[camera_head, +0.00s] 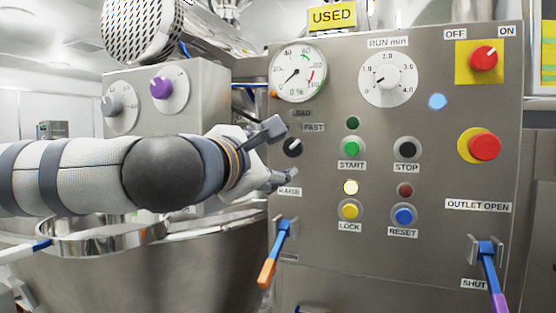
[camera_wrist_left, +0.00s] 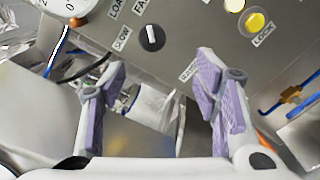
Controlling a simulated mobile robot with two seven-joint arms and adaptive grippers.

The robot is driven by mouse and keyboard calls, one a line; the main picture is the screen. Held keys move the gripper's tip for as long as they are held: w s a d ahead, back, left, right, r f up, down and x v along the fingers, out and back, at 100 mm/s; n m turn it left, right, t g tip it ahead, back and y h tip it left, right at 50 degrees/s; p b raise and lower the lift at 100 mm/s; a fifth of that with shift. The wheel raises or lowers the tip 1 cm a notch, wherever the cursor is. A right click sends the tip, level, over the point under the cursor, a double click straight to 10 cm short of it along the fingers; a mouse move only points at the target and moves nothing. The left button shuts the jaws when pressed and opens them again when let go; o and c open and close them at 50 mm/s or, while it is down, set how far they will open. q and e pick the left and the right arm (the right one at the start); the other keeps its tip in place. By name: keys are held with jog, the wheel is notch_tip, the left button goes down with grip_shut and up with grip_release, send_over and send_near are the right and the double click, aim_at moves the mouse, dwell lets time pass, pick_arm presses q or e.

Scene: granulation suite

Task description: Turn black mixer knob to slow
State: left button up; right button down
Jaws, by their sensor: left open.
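The black mixer knob (camera_head: 292,147) with a white pointer mark is on the grey panel, below the FAST label (camera_head: 314,127). In the left wrist view the knob (camera_wrist_left: 151,38) shows ahead of the fingers, with the SLOW label (camera_wrist_left: 122,38) to its left and another label partly cut off above. The pointer mark looks turned away from SLOW, towards the FAST side. My left gripper (camera_head: 280,154) is open and empty, its fingers spread in front of the panel near the knob. In the left wrist view the gripper (camera_wrist_left: 162,72) has purple finger pads, apart from the knob. My right gripper is not in view.
The START button (camera_head: 351,147), yellow LOCK button (camera_head: 350,209) and blue-orange lever (camera_head: 276,252) are close by. A pressure-style gauge (camera_head: 298,73) is above the knob. A steel bowl (camera_head: 160,260) stands below my left arm. A purple knob (camera_head: 161,87) is on another box.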

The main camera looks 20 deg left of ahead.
aim_at(292, 147)
pick_arm(q)
jog(key=w, duration=0.8)
jog(key=w+r, duration=0.1)
jog(key=w, duration=0.3)
jog(key=shift+w+p, duration=0.2)
jog(key=shift+p, duration=0.1)
jog(key=c, duration=1.1)
